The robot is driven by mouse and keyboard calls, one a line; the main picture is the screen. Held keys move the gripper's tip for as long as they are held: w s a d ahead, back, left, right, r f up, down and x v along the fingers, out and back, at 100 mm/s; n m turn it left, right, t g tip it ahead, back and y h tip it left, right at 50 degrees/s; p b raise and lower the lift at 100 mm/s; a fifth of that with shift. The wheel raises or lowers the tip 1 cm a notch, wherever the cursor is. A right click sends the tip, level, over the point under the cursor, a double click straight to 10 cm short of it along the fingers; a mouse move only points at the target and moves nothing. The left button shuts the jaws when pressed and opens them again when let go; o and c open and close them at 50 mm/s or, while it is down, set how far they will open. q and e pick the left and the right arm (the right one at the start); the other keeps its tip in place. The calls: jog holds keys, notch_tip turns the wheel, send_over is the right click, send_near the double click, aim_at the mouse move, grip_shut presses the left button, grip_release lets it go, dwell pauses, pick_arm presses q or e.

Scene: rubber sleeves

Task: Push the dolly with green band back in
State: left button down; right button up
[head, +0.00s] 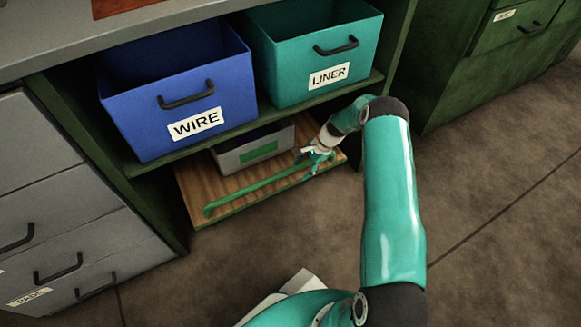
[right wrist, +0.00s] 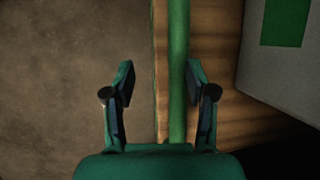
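The dolly is a low wooden board (head: 188,187) with a green bar (head: 258,190) along its front, under the cabinet's lower shelf. Its front part sticks out past the shelf. A grey box (head: 228,161) with a green label stands on it. My right gripper (head: 312,160) is at the right part of the bar. In the right wrist view my right gripper (right wrist: 158,78) is open, and the green bar (right wrist: 178,60) runs between its fingers, nearer the right one. I cannot tell whether they touch. My left gripper is out of view.
A blue WIRE bin (head: 180,90) and a teal LINER bin (head: 318,60) stand on the shelf (head: 150,167) above the dolly. Grey drawers (head: 70,220) stand at left, a green drawer cabinet (head: 480,50) at right. The brown floor (head: 490,180) in front is clear.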

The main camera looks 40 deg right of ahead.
jog(key=shift+s+d+f, duration=0.3)
jog(key=shift+s+d, duration=0.25)
jog(key=shift+d, duration=0.2)
jog(key=p+v, duration=1)
jog(key=v, duration=0.9)
jog(key=shift+r, duration=0.35)
dwell(0.5)
dwell(0.5)
